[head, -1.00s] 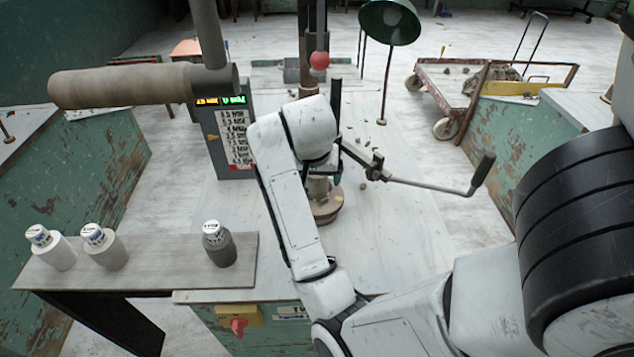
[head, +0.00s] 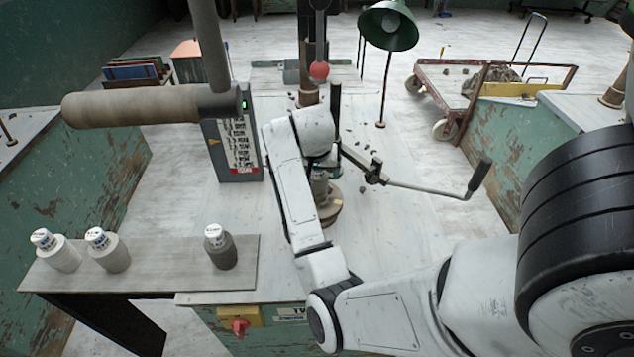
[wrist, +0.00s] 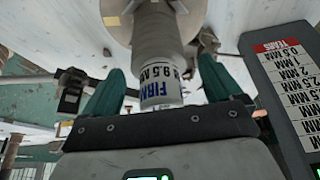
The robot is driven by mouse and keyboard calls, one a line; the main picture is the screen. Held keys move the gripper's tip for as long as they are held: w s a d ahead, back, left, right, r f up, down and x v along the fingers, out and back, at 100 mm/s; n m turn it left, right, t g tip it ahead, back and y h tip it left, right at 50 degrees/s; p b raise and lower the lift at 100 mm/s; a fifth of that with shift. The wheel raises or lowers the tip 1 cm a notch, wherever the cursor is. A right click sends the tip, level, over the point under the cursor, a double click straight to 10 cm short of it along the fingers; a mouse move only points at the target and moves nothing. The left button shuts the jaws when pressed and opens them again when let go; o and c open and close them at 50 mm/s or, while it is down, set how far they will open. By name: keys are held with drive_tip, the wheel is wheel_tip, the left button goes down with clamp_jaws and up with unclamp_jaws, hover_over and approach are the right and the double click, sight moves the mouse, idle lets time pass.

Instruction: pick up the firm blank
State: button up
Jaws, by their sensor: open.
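The firm blank (wrist: 158,40) is a grey cylinder with a white end label reading "FIRM" and "9.5 MM". In the wrist view it lies between the two green fingers of my gripper (wrist: 160,85), which is open, with a gap visible on each side. The blank stands on a round disc (wrist: 117,12). In the head view, a grey cylinder (head: 319,184) on a round base shows just right of my arm, partly hidden by it. My gripper is hidden behind my arm there.
Two pale capped cylinders (head: 62,257) and a darker one (head: 222,254) stand on a shelf (head: 150,277) at front left. A panel (head: 228,145) stands left of my arm. A crank handle (head: 430,188) sticks out right. A lamp (head: 388,27) stands behind.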

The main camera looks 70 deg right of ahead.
drive_tip(key=c, duration=1.6)
drive_tip(key=shift+o, duration=0.2)
drive_tip(key=shift+r, duration=0.1)
